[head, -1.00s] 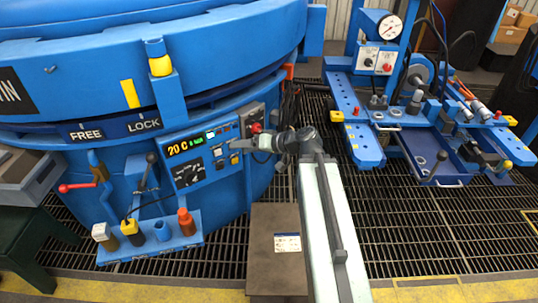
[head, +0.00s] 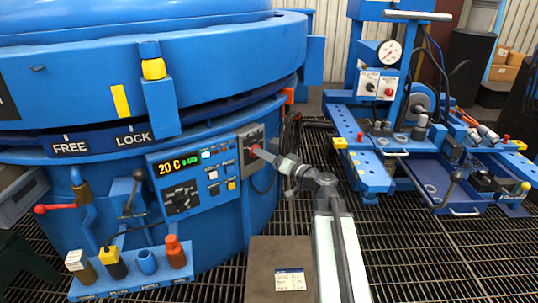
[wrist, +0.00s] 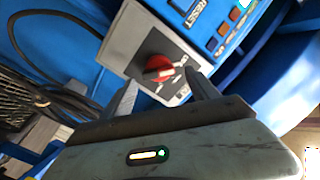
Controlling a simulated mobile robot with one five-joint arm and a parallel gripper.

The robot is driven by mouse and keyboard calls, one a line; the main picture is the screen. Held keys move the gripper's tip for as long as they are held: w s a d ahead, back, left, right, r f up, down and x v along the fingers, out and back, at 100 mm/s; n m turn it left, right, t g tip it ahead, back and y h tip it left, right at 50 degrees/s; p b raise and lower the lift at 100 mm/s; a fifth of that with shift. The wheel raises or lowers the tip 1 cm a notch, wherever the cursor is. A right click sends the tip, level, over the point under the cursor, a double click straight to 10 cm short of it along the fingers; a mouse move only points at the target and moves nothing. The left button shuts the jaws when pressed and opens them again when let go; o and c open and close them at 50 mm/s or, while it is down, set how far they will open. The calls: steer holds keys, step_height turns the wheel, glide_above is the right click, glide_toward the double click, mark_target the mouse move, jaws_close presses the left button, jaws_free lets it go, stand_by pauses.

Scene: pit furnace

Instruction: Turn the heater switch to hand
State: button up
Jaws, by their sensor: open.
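A red rotary knob (wrist: 158,68) sits on a grey switch box (wrist: 140,38) in the wrist view. Its bar lies nearly level in that picture. I cannot read the marks around it, so I cannot tell its setting. In the head view the switch box (head: 246,141) is fixed at the right end of the furnace panel, its red knob (head: 255,150) partly behind my gripper (head: 264,155). My gripper (wrist: 161,90) is open, with one finger to each side of the knob in the wrist view. I cannot tell whether the fingers touch it.
The blue control panel (head: 195,181) with a lit display, buttons and a black dial is left of the switch box. Black cables (wrist: 50,88) hang beside the box. A dark pedestal (head: 267,262) stands below. A blue workbench (head: 365,165) is at right; grating floor lies between.

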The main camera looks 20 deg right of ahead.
steer(key=shift+x, duration=0.95)
